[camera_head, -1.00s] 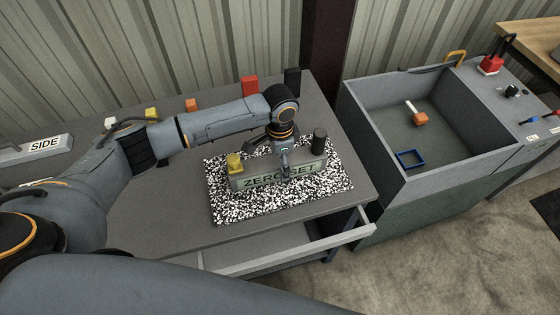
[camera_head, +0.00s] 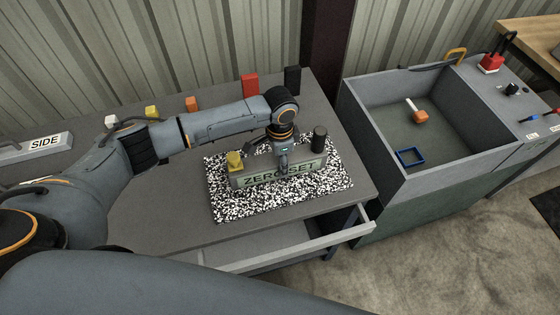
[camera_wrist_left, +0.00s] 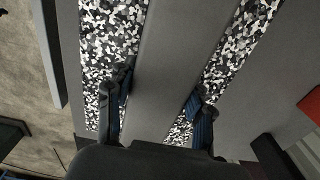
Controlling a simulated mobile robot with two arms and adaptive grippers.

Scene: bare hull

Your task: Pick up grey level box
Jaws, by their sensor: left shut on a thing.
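A long grey-green box marked ZERO SET (camera_head: 250,180) is over a black-and-white speckled mat (camera_head: 235,210) on the grey table. I take it for the grey level box. A yellow block (camera_head: 234,161) shows at its left end and a black cylinder (camera_head: 320,138) at its right end. My left gripper (camera_head: 283,168) comes down at the middle of the box and is shut on it. In the left wrist view the box's grey top (camera_wrist_left: 165,60) runs between the two fingers. I cannot tell whether the box is clear of the mat. My right gripper is not in view.
A grey box marked SIDE (camera_head: 45,143) lies at the table's left. Small yellow, orange, red (camera_head: 250,84) and black (camera_head: 292,79) blocks line the back. A deep grey bin (camera_head: 365,135) to the right holds a blue frame (camera_head: 410,157) and an orange-headed mallet (camera_head: 420,117).

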